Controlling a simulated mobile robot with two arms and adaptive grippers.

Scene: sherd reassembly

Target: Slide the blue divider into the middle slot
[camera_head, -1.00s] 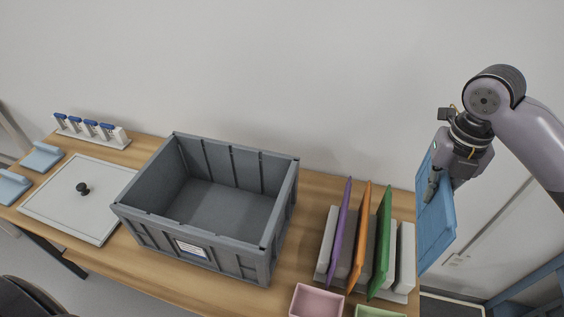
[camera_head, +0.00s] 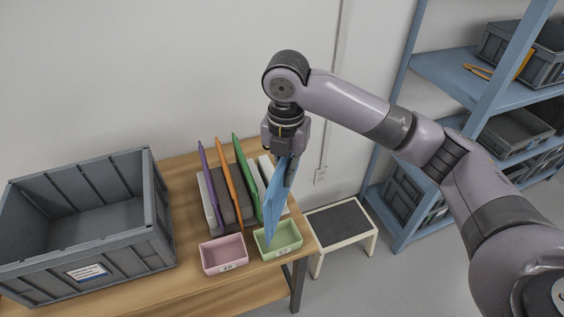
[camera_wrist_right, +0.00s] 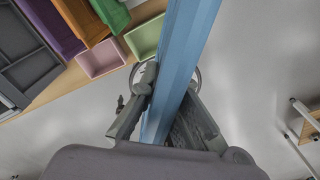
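The blue divider (camera_head: 274,203) is a thin flat panel, held roughly upright, a little tilted, in front of the rack's right end and above the green bin in the head view. My right gripper (camera_head: 288,172) is shut on its upper part. In the right wrist view, the blue divider (camera_wrist_right: 182,60) runs between the two fingers of the gripper (camera_wrist_right: 165,108). The grey crate (camera_head: 128,262) stands at the left with ribbed inner walls; its visible inside is empty. Its near interior is partly hidden by the front wall. My left gripper is not in view.
Purple (camera_head: 210,180), orange (camera_head: 229,185) and green (camera_head: 246,170) dividers stand in a grey rack. A pink bin (camera_head: 222,254) and a green bin (camera_head: 280,238) sit before it. A step stool (camera_head: 341,225) and blue shelving (camera_head: 398,185) are at the right.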

